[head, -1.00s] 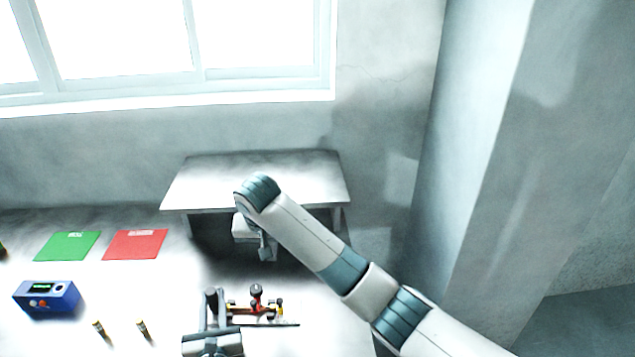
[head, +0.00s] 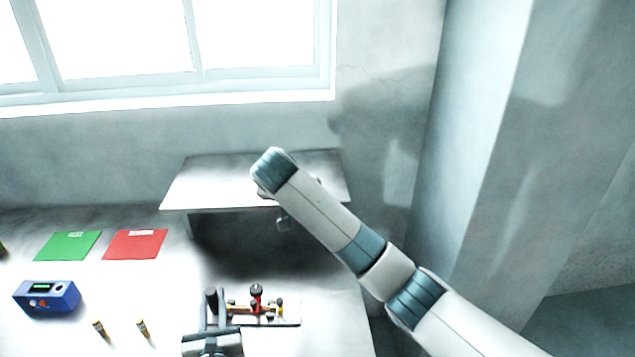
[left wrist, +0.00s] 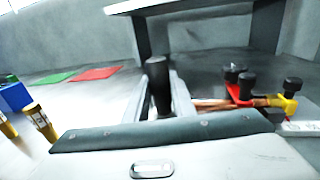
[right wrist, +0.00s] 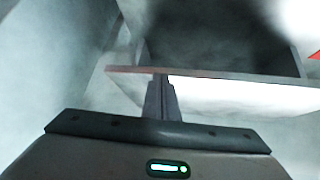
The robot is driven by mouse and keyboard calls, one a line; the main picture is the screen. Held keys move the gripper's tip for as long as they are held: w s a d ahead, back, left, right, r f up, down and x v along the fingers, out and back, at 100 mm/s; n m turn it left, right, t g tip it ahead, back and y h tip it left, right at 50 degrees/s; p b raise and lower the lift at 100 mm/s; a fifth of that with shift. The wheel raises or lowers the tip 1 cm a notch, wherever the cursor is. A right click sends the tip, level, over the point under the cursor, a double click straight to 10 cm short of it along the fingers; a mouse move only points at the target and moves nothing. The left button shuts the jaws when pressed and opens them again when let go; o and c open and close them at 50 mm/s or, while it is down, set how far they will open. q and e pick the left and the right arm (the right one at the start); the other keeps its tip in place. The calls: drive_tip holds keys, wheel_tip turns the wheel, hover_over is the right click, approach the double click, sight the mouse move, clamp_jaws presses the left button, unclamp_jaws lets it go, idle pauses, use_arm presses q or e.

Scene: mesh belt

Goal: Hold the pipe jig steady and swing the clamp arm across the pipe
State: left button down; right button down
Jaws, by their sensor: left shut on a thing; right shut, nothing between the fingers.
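The pipe jig (head: 290,321) lies on the table in front, with a copper-coloured pipe, a red clamp part (head: 257,305), a yellow piece and several black knobs. In the left wrist view the pipe (left wrist: 212,103) runs rightward from my left gripper past the red part (left wrist: 238,94) to the yellow piece (left wrist: 283,102). My left gripper (head: 211,312) is shut on the upright black handle (left wrist: 158,85) at the jig's left end. My right gripper (head: 284,222) is shut and empty, behind and above the jig; its closed fingers (right wrist: 160,98) show in the right wrist view.
A raised grey shelf (head: 215,185) stands behind the jig, close to my right gripper. A red mat (head: 135,245), a green mat (head: 68,246), a blue box with buttons (head: 47,298) and two small yellow-and-black pieces (head: 143,328) lie to the left.

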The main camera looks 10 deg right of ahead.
drive_tip(key=w+d+r+m+t+h, duration=0.1)
drive_tip(key=w+d+r, duration=0.1)
drive_tip(key=w+d, duration=0.2)
drive_tip(key=shift+d+r+t, duration=0.35)
drive_tip(key=shift+r+t, duration=0.05)
drive_tip(key=shift+s, duration=0.1)
use_arm(q)
drive_tip(key=c, duration=1.4)
unclamp_jaws()
drive_tip(key=shift+s, duration=0.15)
drive_tip(key=s, duration=0.4)
drive_tip(key=s+d, duration=0.1)
drive_tip(key=s, duration=0.6)
drive_tip(key=shift+s+d, duration=0.3)
